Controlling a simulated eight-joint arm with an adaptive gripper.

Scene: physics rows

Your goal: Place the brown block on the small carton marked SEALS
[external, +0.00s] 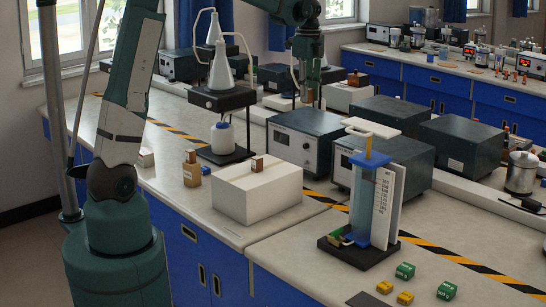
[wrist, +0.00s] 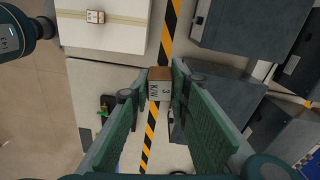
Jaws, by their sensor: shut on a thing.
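My gripper (wrist: 159,88) is shut on a brown block (wrist: 160,75) with a pale label, seen between its two green fingers in the wrist view. No lettering reading SEALS can be made out. A small pale carton (external: 146,157) stands at the left of the bench in the external view. I cannot tell whether it is the marked one.
A white box (external: 345,97) with a red-brown block stands farther back.

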